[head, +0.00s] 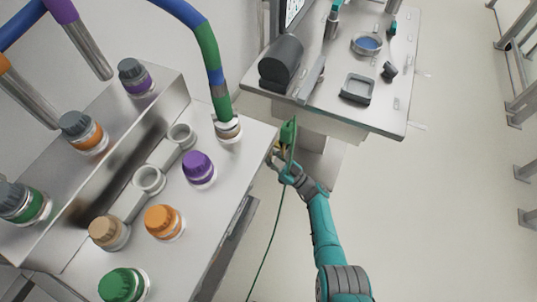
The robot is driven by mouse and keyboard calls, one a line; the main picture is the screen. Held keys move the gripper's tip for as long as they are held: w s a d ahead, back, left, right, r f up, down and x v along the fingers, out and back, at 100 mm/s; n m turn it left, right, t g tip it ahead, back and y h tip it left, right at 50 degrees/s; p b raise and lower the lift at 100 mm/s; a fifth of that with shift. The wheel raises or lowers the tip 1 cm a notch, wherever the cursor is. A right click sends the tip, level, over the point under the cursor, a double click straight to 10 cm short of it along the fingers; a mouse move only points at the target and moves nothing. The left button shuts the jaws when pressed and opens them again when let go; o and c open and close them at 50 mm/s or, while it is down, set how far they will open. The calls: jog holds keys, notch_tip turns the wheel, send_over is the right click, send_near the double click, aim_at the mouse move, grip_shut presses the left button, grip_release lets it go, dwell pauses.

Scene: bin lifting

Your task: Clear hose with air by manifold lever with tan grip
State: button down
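My teal arm reaches up from the bottom right to my gripper (279,155), at the right end of the steel bench. The gripper is small in view, next to a green part with a thin green cable; its fingers cannot be made out. No lever with a tan grip can be made out. A tan ribbed cap (107,232) stands on the bench at the left, well apart from my gripper. A hose (210,60) with blue and green bands comes down to a metal fitting (228,128) on the bench.
The steel bench (245,160) also holds purple (198,167), orange (163,221) and green (122,285) caps. Similar capped ports line the raised back block. A second table (390,115) with trays and a dark cylinder (281,62) stands beyond.

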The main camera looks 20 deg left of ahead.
dwell(0.3)
jog(key=c, duration=0.9)
grip_release()
jog(key=shift+c, duration=0.2)
jog(key=v, duration=1.2)
